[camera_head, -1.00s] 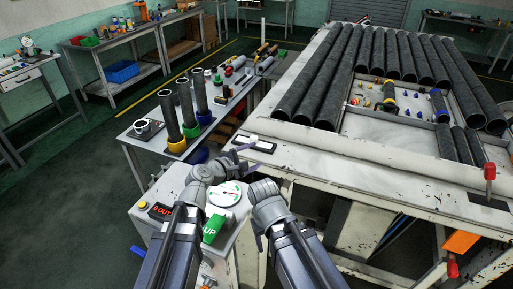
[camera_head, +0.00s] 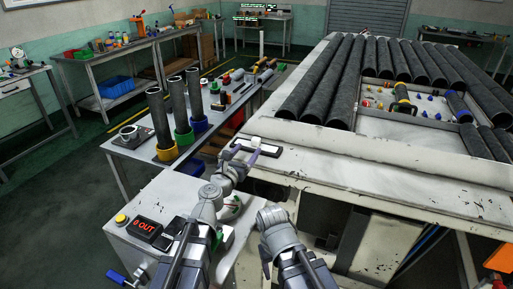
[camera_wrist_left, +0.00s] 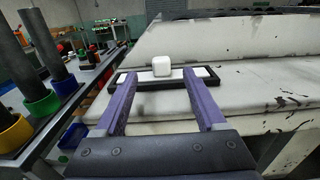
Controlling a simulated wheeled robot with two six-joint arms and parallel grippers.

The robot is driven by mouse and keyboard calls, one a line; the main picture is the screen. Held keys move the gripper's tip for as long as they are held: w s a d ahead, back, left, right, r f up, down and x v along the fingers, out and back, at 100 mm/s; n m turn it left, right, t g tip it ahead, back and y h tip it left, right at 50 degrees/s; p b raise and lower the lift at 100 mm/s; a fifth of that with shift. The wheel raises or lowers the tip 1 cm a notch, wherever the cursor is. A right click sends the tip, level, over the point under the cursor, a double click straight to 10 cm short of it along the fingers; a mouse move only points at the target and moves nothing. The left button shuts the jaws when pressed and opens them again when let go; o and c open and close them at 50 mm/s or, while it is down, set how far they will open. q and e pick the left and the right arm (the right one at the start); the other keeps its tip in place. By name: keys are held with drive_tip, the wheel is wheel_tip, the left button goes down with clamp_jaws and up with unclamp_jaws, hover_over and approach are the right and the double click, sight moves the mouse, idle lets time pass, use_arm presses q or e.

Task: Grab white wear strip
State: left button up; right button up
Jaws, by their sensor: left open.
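A white wear strip (camera_wrist_left: 140,76) lies in a dark, shallow frame on the pale machine ledge, and shows in the head view (camera_head: 270,149). A small white block (camera_wrist_left: 162,66) stands at the middle of the strip; it also shows in the head view (camera_head: 256,142). My left gripper (camera_wrist_left: 160,80) is open, its two purple fingers pointing at the strip on either side of the block. In the head view the left gripper (camera_head: 245,156) is at the ledge; whether the fingers touch anything is unclear. My right gripper (camera_head: 266,266) hangs low in front of the machine, its jaws unclear.
Dark rollers (camera_head: 325,90) cover the machine's top. Dark tubes in yellow, green and blue cups stand on the side table (camera_head: 130,151) to the left.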

sight(255, 141)
use_arm(q)
drive_tip(key=shift+x, duration=3.6)
drive_tip(key=shift+s+r, duration=0.1)
drive_tip(key=shift+s, duration=0.05)
clamp_jaws()
